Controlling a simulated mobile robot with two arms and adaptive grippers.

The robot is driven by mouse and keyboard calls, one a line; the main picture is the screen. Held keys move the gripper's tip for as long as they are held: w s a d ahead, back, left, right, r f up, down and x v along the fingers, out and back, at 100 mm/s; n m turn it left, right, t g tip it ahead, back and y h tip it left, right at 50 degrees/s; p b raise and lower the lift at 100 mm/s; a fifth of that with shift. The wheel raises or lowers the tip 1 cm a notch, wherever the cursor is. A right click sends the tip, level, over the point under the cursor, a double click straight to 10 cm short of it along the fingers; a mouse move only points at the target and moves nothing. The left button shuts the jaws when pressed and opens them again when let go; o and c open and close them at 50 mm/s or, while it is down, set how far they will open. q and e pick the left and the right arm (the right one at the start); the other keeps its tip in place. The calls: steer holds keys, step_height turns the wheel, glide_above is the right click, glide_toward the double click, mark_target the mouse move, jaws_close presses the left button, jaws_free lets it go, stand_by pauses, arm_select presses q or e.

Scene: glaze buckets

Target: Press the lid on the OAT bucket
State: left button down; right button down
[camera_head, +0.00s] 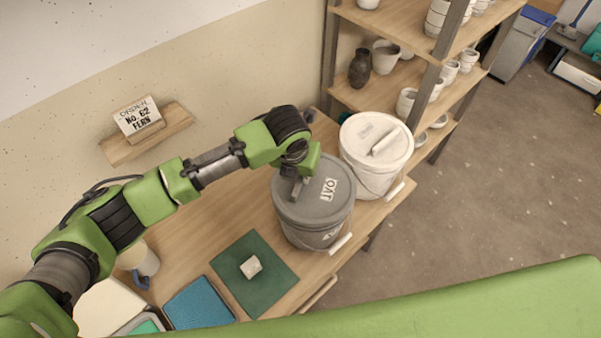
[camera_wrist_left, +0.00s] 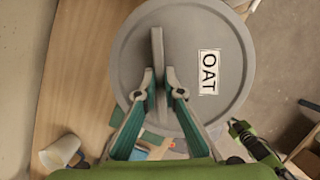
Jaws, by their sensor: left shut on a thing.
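The OAT bucket (camera_head: 312,232) is a grey pail with a wire handle, standing on the wooden table. Its grey round lid (camera_head: 318,208) with a white OAT label lies over the bucket's top; I cannot tell whether its rim is pressed fully down. The lid also shows in the left wrist view (camera_wrist_left: 203,38), with an upright bar handle (camera_wrist_left: 157,50) across it. My left gripper (camera_head: 296,176) is above the lid, its teal fingers (camera_wrist_left: 160,92) shut on the bar handle. My right gripper does not show clearly.
A white lidded bucket (camera_head: 372,178) stands close beside the OAT bucket. A green mat (camera_head: 235,280) with a small pale block (camera_head: 250,267), a blue pad (camera_head: 199,303) and a mug (camera_head: 147,262) lie nearer. A shelf of pots (camera_head: 434,92) stands behind.

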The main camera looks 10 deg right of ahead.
arm_select(q)
steer(key=shift+f, duration=0.3)
stand_by(0.7)
steer(key=shift+f+p, duration=0.15)
steer(key=shift+p, duration=0.15)
stand_by(0.4)
steer(key=c, duration=2.1)
jaws_free()
steer(key=shift+o, duration=0.6)
steer(key=o, duration=0.4)
